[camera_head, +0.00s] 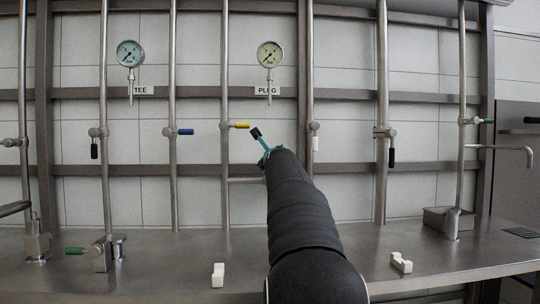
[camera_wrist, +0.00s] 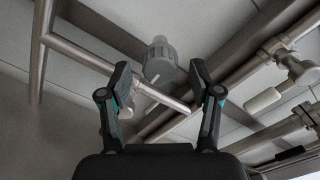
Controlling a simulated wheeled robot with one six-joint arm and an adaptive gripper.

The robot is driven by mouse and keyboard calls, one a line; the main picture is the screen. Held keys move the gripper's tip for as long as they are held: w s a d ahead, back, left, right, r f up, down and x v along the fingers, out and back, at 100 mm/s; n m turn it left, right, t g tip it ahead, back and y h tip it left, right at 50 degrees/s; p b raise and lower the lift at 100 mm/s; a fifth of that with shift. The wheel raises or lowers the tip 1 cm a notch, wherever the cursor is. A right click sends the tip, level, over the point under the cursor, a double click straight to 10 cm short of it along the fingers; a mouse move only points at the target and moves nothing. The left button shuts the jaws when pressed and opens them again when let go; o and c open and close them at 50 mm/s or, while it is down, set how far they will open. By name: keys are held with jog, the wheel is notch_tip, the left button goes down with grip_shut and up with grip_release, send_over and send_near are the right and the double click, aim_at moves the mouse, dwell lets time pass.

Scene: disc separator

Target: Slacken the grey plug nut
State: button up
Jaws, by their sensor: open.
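The grey plug nut (camera_wrist: 160,56) shows in the wrist view as a round, ribbed grey cap with a lighter end. A short white mark shows on its lower edge. My gripper (camera_wrist: 160,84) is open, with one finger on each side of the nut in the picture. No contact shows, and I cannot tell how far the nut is from the fingertips. In the head view my gripper (camera_head: 262,143) is raised in front of the pipe wall, near a yellow-handled valve (camera_head: 240,125). I cannot make out the nut there.
A gauge labelled PLUG (camera_head: 270,55) and another labelled TEE (camera_head: 130,54) hang on the wall. A blue-handled valve (camera_head: 184,131) is left of my gripper. A thin pipe (camera_wrist: 80,52) crosses below the nut. White blocks (camera_head: 218,275) (camera_head: 401,262) lie on the steel bench (camera_head: 170,265).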

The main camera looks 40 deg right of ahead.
jog(key=shift+x, duration=1.35)
jog(key=c, duration=1.2)
